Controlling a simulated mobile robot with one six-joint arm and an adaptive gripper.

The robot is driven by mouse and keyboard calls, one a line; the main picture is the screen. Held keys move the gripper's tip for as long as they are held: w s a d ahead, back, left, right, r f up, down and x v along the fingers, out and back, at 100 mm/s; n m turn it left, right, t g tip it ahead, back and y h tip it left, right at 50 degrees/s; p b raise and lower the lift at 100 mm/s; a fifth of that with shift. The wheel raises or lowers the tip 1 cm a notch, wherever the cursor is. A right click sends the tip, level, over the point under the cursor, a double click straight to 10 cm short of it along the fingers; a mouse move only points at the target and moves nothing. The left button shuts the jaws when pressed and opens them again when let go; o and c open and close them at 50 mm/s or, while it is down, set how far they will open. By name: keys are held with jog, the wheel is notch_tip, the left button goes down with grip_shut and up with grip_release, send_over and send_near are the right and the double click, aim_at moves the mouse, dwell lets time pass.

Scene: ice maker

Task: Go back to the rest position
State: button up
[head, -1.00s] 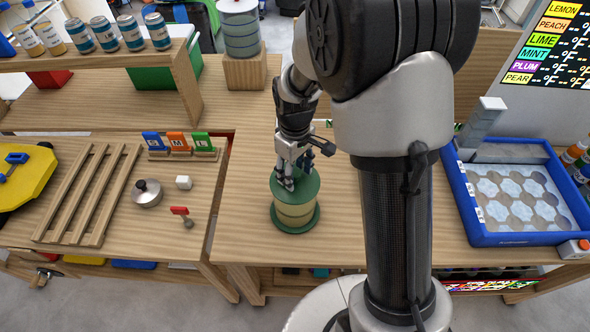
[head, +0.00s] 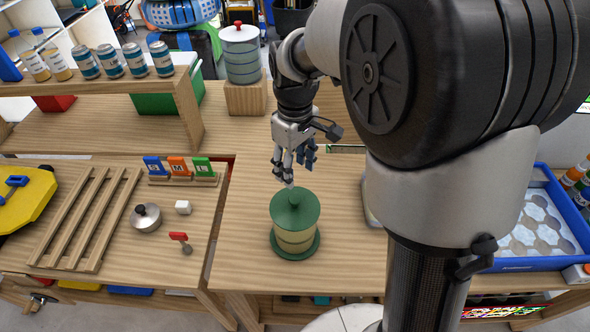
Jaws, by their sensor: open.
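My gripper (head: 288,174) is open and empty in the head view. It points down, above and just behind a green-lidded canister (head: 295,224). The canister stands upright on the wooden table, with its knob in full view. A small gap seems to lie between the fingertips and the knob. My arm comes down from the upper right and hides part of the table on the right.
A banded jar with a red knob (head: 241,52) stands on a wooden block at the back. A shelf with cans (head: 107,60) is at the left. A blue tray (head: 552,215) lies at the right, partly behind my arm. The table around the canister is clear.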

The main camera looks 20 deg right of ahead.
dwell(0.4)
jog(key=s+r+m+t+b, duration=0.1)
jog(key=s+r+m+t, duration=0.1)
jog(key=s, duration=0.8)
jog(key=s+r+m+t+b, duration=0.1)
jog(key=s+r+m, duration=0.3)
jog(key=s, duration=0.7)
jog(key=shift+s+t+b, duration=0.15)
jog(key=shift+t+b, duration=0.25)
jog(key=shift+t, duration=0.4)
